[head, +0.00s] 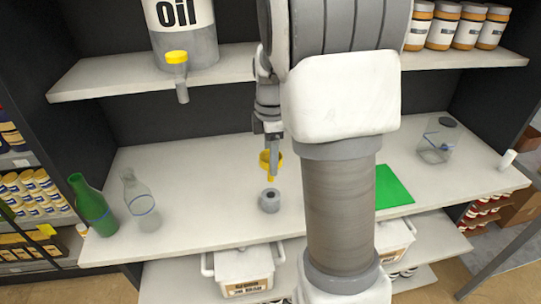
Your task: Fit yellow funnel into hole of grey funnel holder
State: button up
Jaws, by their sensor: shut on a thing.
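The yellow funnel (268,162) is in my gripper (270,147), spout downward, in the head view. My gripper is shut on it near its rim. The grey funnel holder (269,202), a short round block with a dark hole in its top, stands on the white shelf (190,215) just below the funnel. The funnel's spout tip appears just above the holder, close to the hole. Whether the tip touches or enters the hole cannot be told from this view.
A green bottle (91,205) and a clear bottle (139,200) stand at left. A green mat (391,187) and a clear container (436,148) are at right. The upper shelf (110,78) holds an oil can (185,45). The shelf beside the holder is clear.

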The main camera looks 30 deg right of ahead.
aim_at(271, 180)
jog(key=shift+f+b, duration=1.9)
jog(key=shift+f, duration=0.5)
jog(key=shift+f+b, duration=2)
jog(key=shift+f, duration=0.65)
dwell(0.8)
jog(key=o, duration=1.4)
jog(key=shift+c, duration=0.2)
notch_tip(271, 180, up, 18)
jog(key=shift+f+p, duration=0.25)
jog(key=shift+p, duration=0.7)
